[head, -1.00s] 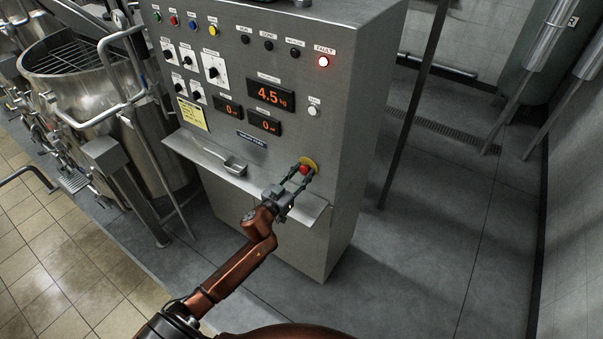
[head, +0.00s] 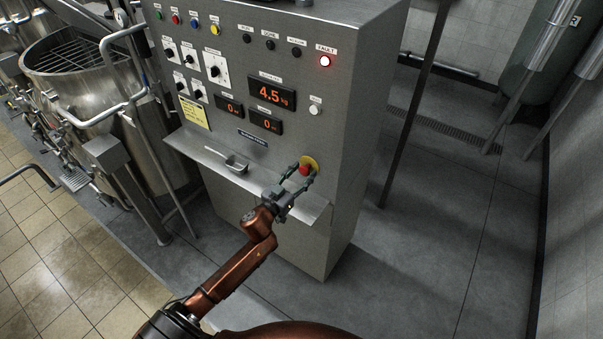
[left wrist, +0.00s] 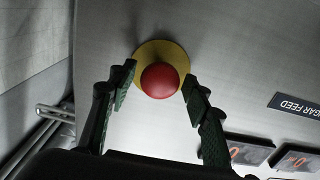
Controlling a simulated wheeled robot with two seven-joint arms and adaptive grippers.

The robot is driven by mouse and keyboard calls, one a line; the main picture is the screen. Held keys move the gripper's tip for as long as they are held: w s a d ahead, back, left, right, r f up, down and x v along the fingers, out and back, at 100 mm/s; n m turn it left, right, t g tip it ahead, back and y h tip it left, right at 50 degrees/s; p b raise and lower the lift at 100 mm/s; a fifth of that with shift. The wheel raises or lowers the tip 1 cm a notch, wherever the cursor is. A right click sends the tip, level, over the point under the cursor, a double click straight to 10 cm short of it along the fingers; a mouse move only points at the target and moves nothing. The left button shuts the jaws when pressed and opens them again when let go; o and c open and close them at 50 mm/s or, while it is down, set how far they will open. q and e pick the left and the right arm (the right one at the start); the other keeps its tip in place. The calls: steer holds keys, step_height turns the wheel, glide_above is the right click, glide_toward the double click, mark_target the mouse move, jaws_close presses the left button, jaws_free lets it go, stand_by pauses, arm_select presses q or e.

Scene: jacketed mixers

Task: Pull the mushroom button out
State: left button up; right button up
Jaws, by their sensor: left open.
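The red mushroom button (head: 305,170) sits on a round yellow plate (head: 313,161) low on the right of the grey panel's front. In the left wrist view the red button (left wrist: 160,81) and its yellow plate (left wrist: 147,52) show between the fingers. My left gripper (head: 298,178) is open, with one finger on each side of the button. In the left wrist view, gaps show between the fingertips (left wrist: 158,82) and the red head, with the right finger closer to it. The right gripper is not in view.
A shelf (head: 215,160) with a small metal scoop (head: 236,163) juts from the panel below and left of the button. A steel mixer (head: 90,80) stands at left. Floor at right is clear.

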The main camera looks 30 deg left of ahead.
arm_select(q)
steer(key=shift+s, duration=0.2)
steer(key=shift+s+a+p, duration=0.15)
steer(key=shift+s+p, duration=0.5)
steer(key=shift+s, duration=0.6)
steer(key=s+p, duration=0.1)
steer(key=s, duration=0.4)
steer(key=shift+a+p, duration=0.15)
steer(key=shift+p, duration=0.15)
steer(key=shift+f, duration=0.1)
